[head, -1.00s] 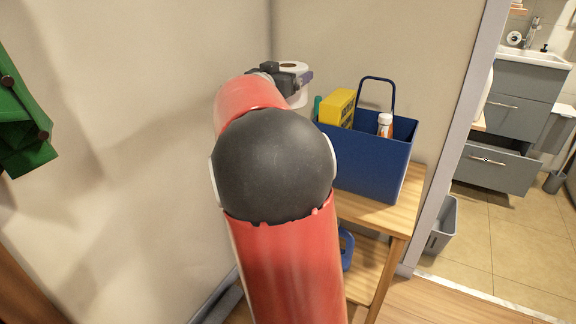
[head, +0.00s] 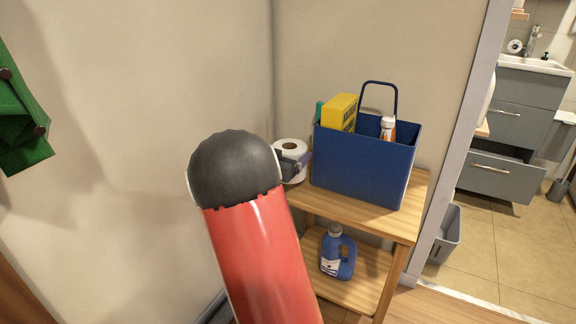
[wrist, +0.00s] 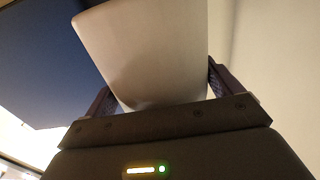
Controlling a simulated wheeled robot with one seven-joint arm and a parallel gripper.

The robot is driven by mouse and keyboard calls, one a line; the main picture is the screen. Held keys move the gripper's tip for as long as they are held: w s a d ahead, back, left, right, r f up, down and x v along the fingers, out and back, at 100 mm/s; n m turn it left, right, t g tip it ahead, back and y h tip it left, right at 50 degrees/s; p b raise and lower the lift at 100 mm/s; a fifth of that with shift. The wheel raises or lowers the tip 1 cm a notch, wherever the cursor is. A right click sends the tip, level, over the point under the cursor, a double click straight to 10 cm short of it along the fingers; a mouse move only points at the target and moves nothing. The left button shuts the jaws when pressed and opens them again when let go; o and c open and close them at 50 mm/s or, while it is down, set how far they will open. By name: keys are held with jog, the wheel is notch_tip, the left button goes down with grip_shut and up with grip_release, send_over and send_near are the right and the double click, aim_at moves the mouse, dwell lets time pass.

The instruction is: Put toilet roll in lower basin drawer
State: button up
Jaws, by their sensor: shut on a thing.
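The toilet roll (head: 290,148) is white with a brown core. In the head view it is upright at the left end of the wooden shelf's top, left of the blue caddy. My gripper (head: 300,165) is shut on the toilet roll; my arm hides part of both. In the wrist view the roll (wrist: 150,50) fills the space between the two fingers of my gripper (wrist: 160,88). I cannot tell whether the roll touches the shelf top. The lower basin drawer (head: 492,178) is in the room at the right, below the basin, and looks pulled out.
The blue caddy (head: 360,170) holds a yellow box (head: 340,112) and a bottle (head: 388,127). A blue jug (head: 336,255) stands on the lower shelf. A door frame (head: 455,140) separates the shelf from the bathroom. A grey bin (head: 447,235) stands by the doorway; tiled floor (head: 500,235) is clear.

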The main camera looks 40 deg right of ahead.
jog(key=shift+f, duration=1.65)
jog(key=shift+f, duration=0.15)
jog(key=o, duration=0.7)
jog(key=shift+o, duration=0.2)
